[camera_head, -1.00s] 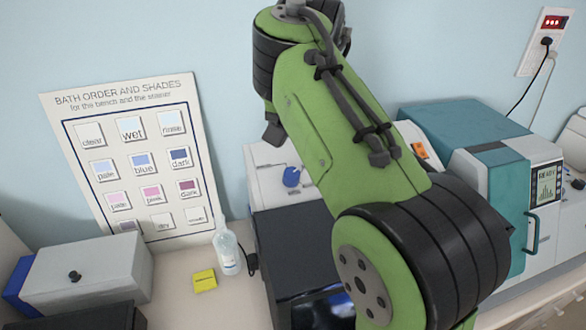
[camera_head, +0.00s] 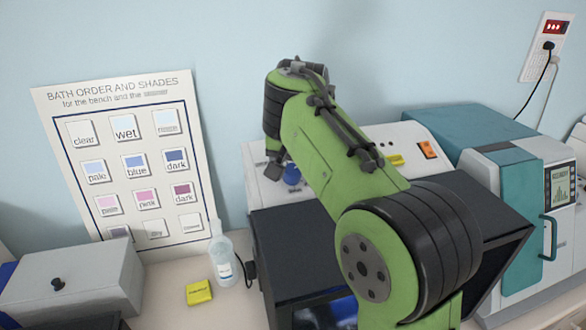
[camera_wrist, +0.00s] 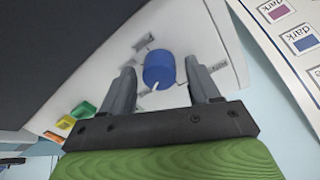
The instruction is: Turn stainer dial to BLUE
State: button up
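The stainer (camera_head: 262,190) is a white and dark box on the bench, with a sloped white panel on top. Its blue dial (camera_head: 292,174) sits on that panel, partly beside my arm in the head view. In the wrist view the blue dial (camera_wrist: 159,68) has a white pointer mark on its lower side and small grey labels around it. My gripper (camera_wrist: 161,88) is open, with one finger on each side of the dial and a gap visible at both sides. I cannot tell how deep the fingertips reach. The head view shows the gripper only poorly behind the arm.
A wall chart of bath shades (camera_head: 125,150) stands behind. A clear bottle (camera_head: 222,254), a yellow block (camera_head: 199,292) and a grey box (camera_head: 75,278) are left of the stainer. A teal and white machine (camera_head: 515,205) stands to the right. An orange switch (camera_head: 428,149) is on the stainer panel.

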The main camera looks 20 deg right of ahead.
jog(key=c, duration=0.9)
jog(key=shift+m, duration=0.3)
jog(key=m, duration=0.5)
jog(key=shift+m+p, duration=0.3)
jog(key=shift+p, duration=0.1)
jog(key=m, duration=0.5)
jog(key=shift+g, duration=0.4)
jog(key=shift+m, duration=0.4)
jog(key=o, duration=1)
